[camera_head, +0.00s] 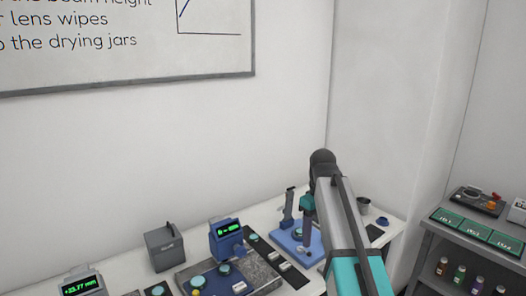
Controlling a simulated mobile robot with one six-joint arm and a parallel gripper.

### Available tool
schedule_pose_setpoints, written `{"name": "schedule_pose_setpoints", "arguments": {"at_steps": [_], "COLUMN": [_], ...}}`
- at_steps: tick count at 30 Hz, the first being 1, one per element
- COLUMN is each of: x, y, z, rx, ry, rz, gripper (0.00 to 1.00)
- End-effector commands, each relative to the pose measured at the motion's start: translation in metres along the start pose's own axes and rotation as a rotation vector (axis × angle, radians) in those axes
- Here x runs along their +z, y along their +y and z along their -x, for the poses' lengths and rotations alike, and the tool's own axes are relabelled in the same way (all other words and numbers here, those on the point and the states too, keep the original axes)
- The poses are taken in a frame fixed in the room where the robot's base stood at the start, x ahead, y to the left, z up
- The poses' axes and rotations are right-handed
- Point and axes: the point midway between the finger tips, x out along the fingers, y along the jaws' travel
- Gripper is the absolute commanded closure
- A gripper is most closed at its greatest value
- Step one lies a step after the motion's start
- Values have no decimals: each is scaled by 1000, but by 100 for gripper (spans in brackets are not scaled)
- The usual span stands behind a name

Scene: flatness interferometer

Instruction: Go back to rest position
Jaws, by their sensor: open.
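My arm rises from the bottom right to a dark elbow joint above the bench. A dark teal part of its far end hangs left of the upper link, and my gripper (307,210) shows there only small and partly hidden. It is open, and I see nothing held in it. It is over or in front of a blue stand (285,240) with a dark upright post. I cannot tell whether it touches the stand.
The white bench (125,277) carries a blue device with a green display (226,240), a grey box (164,247), a readout (84,285) and a dark cup (363,204). A grey shelf unit (431,227) stands right.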

Motion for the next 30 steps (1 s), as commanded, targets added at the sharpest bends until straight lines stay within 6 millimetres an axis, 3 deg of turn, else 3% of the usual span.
{"name": "schedule_pose_setpoints", "arguments": {"at_steps": [8, 14, 30], "x": [2, 7, 53], "y": [0, -4, -36], "z": [-39, -80, -253], "rx": [-27, -57, -179], "ry": [-37, -78, -247], "rz": [-1, -1, -4], "gripper": [43, 43, 43]}}
